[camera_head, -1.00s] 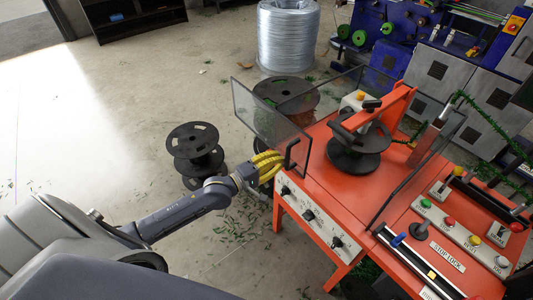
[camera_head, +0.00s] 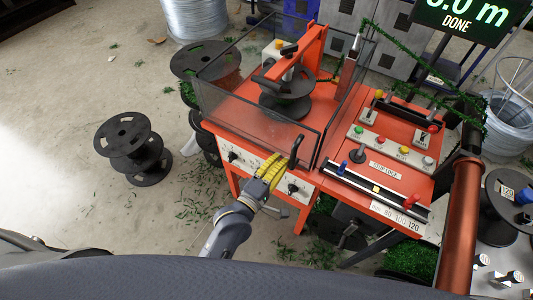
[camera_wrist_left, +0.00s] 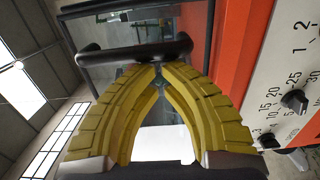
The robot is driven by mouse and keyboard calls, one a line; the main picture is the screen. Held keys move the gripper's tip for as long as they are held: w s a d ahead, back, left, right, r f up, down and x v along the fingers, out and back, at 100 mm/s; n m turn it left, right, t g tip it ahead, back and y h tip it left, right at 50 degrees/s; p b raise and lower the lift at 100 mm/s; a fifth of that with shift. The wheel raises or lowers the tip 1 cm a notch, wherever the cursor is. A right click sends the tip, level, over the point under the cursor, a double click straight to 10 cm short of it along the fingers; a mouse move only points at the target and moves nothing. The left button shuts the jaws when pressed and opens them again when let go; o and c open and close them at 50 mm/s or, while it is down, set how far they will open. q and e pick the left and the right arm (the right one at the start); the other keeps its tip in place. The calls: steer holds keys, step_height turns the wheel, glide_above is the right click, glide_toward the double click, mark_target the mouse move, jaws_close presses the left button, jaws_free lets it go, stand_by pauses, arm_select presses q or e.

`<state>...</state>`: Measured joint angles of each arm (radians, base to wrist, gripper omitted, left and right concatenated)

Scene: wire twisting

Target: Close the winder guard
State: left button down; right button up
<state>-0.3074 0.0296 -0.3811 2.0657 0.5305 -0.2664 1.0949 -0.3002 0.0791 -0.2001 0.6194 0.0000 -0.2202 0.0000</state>
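The winder guard (camera_head: 250,118) is a clear panel with a dark frame. In the head view it stands across the front of the red winder, its right end at or very near the side panel; I cannot tell if it is fully shut. Its black handle (camera_head: 296,150) is at the right end and also shows in the left wrist view (camera_wrist_left: 125,54). My left gripper (camera_head: 272,166), with yellow fingers, is just in front of the handle. Its fingertips (camera_wrist_left: 160,66) meet beside the handle bar, with nothing visible between them. My right gripper is out of view.
A black spool (camera_head: 285,94) sits inside the guard. Knobs (camera_head: 233,156) line the winder's front. Control buttons and a lever (camera_head: 357,155) are on the right. Black spools (camera_head: 130,145) stand on the floor at left. A display (camera_head: 462,15) reads "DONE".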

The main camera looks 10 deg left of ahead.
arm_select(q)
steer(key=shift+s+d, duration=0.35)
steer(key=shift+d, duration=0.4)
steer(key=s+a, duration=0.8)
steer(key=shift+a, duration=0.3)
